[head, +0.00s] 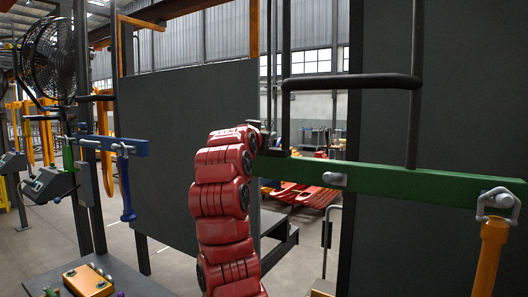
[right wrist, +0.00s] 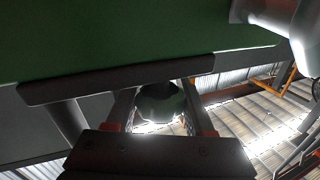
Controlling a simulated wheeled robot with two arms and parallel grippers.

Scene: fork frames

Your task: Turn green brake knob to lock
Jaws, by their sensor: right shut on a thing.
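The green bar (head: 380,187) runs across the right half of the head view, with a grey bolt-like fitting (head: 335,179) on its face. My red right arm rises in the middle to the bar's left end, where my right gripper (head: 265,138) is small and partly hidden. In the right wrist view the gripper (right wrist: 160,110) has a finger on each side of a rounded, dark greenish knob (right wrist: 160,100) and is shut on it. The knob sits just below the green bar (right wrist: 130,40). Its turn angle cannot be told. My left gripper is not in view.
A black handle bar (head: 350,82) crosses above the green bar. An orange handle (head: 488,255) hangs from a shackle at the bar's right end. Dark panels (head: 190,140) stand behind my arm. A blue bar (head: 120,147) and a fan (head: 48,57) are at left.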

